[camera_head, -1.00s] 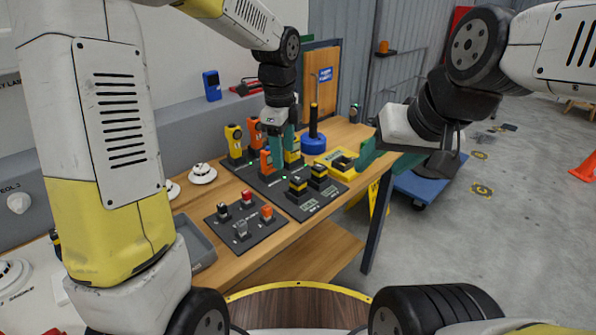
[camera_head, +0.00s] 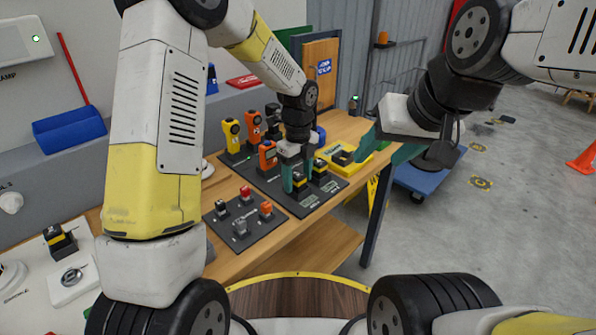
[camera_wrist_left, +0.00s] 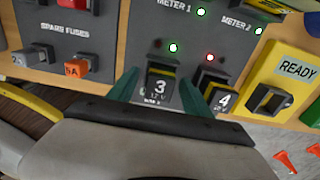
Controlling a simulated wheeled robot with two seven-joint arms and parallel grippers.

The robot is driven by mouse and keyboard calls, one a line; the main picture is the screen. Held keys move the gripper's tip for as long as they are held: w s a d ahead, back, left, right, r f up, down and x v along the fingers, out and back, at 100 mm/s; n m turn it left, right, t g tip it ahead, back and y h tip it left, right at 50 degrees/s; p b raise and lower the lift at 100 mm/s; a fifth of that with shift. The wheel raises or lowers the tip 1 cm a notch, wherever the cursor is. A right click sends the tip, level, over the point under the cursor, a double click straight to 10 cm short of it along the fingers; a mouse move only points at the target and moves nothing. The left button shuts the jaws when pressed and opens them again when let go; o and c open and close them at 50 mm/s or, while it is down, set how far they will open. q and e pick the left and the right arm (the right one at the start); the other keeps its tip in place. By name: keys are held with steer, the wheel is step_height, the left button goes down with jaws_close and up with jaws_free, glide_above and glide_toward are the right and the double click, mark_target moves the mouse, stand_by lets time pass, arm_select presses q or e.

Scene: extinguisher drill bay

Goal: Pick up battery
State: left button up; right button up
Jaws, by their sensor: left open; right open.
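Two black batteries with yellow bands stand in a dark panel on the wooden bench. Battery 3 (camera_wrist_left: 158,84) is between the fingers of my left gripper (camera_wrist_left: 162,92), which is open around it in the left wrist view. Battery 4 (camera_wrist_left: 217,95) stands just right of the right finger, with a red light behind it; battery 3 has a green light behind it. In the head view my left gripper (camera_head: 298,178) is low over the panel and partly hides the batteries. My right gripper (camera_head: 385,145) is open and empty, right of the bench's edge.
A yellow READY tray (camera_head: 349,163) lies right of the batteries, with a black-framed part on it. A spare fuse panel (camera_head: 243,221) lies to the left. Orange and yellow meters (camera_head: 266,155) stand behind. A blue cart (camera_head: 428,183) is on the floor.

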arm_select(q)
steer(key=shift+f, duration=0.1)
steer(key=shift+c, duration=0.2)
jaws_close()
